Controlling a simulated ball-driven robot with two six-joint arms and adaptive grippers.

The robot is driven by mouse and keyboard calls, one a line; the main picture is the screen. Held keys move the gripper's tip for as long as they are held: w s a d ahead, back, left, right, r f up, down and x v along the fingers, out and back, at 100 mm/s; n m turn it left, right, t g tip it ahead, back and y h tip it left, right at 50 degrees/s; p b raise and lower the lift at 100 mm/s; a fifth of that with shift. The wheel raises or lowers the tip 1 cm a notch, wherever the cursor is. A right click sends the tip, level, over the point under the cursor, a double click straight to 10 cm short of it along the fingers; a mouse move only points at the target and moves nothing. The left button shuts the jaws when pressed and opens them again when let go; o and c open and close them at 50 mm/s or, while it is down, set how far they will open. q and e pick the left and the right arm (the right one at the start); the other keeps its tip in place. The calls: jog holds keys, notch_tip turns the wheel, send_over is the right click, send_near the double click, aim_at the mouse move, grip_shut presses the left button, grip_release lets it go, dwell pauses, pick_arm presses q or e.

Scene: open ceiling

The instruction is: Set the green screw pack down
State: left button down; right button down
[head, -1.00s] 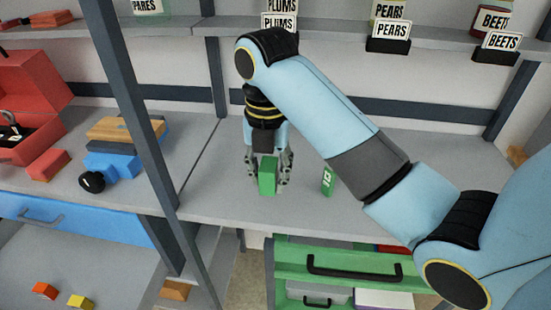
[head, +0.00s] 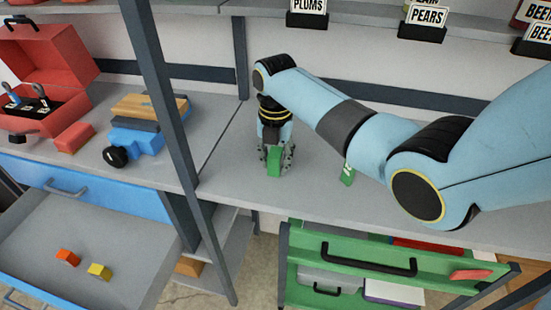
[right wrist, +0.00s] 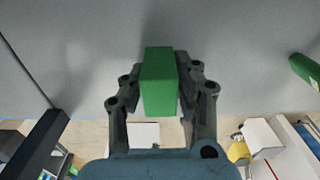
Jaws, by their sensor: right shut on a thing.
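My right gripper (head: 275,163) is over the grey worktop (head: 230,178), pointing down. It is shut on a green pack (head: 274,161), held upright between its fingers. In the right wrist view the green pack (right wrist: 159,82) sits between both fingers (right wrist: 160,100). I cannot tell whether its lower end touches the worktop. A second green pack with a white mark (head: 347,176) stands to the right of the held one, partly hidden by my arm. It also shows at the right edge of the wrist view (right wrist: 306,69). My left gripper is not in view.
A dark post (head: 158,90) rises to the left of the gripper. Beyond it are a blue tool (head: 135,142), a red block (head: 74,137) and an open red toolbox (head: 45,70). A green drawer (head: 350,250) stands open below. The worktop around the gripper is clear.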

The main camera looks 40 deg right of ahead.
aim_at(276, 152)
jog(key=c, duration=1)
grip_release()
jog(key=shift+f, duration=0.1)
notch_tip(276, 152, up, 12)
jog(key=shift+r+b, duration=0.15)
jog(key=shift+b, duration=0.15)
